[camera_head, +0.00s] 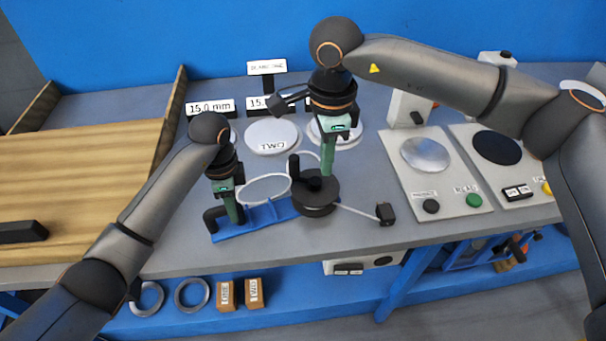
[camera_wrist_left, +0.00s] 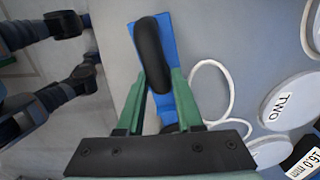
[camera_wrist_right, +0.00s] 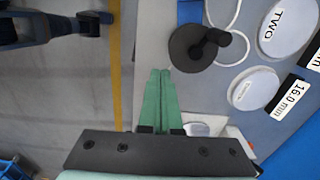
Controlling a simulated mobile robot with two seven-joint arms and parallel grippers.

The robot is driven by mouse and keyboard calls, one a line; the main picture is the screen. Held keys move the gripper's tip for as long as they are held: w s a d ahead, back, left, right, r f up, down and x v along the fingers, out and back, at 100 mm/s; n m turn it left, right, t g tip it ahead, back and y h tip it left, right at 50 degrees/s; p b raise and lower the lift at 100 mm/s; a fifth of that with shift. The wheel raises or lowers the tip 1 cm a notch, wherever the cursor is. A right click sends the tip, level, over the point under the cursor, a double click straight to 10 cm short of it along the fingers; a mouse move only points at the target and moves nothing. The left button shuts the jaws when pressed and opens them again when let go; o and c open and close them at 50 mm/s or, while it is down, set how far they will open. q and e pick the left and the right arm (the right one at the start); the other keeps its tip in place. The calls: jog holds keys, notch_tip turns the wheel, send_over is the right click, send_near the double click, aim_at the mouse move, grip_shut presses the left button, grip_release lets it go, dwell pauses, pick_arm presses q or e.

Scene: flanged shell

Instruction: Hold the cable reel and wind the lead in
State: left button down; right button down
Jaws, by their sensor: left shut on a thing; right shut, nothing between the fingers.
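The cable reel has a black drum (camera_head: 318,206) with a black crank (camera_head: 295,167), on a blue base plate (camera_head: 262,214) with a black handle (camera_head: 211,220) at its left end. A thin white lead (camera_head: 355,211) runs from the drum to a black plug (camera_head: 385,213) on the bench. My left gripper (camera_head: 236,215) is shut on the handle (camera_wrist_left: 150,50), one finger on each side. My right gripper (camera_head: 327,172) is shut and empty near the drum, right of the crank in the head view. The right wrist view shows its fingertips (camera_wrist_right: 160,74) apart from the drum (camera_wrist_right: 190,48).
A white loop (camera_head: 243,190) lies behind the base. A white disc marked TWO (camera_head: 272,133) and another disc sit behind it. Scale-like boxes (camera_head: 424,180) stand to the right. A wooden tray (camera_head: 75,185) is on the left. The bench front edge lies close before the reel.

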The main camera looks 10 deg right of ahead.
jog(key=w+a+r+n+t, duration=0.1)
jog(key=w+a+r+n, duration=0.15)
jog(key=n, duration=0.65)
jog(key=w+a+r+n+t, duration=0.1)
jog(key=w+a+n, duration=0.15)
jog(key=n, duration=0.55)
notch_tip(320, 180, down, 6)
jog(key=shift+w+d+f, duration=0.2)
jog(key=shift+w, duration=0.1)
dwell(1.5)
jog(key=shift+f, duration=3.1)
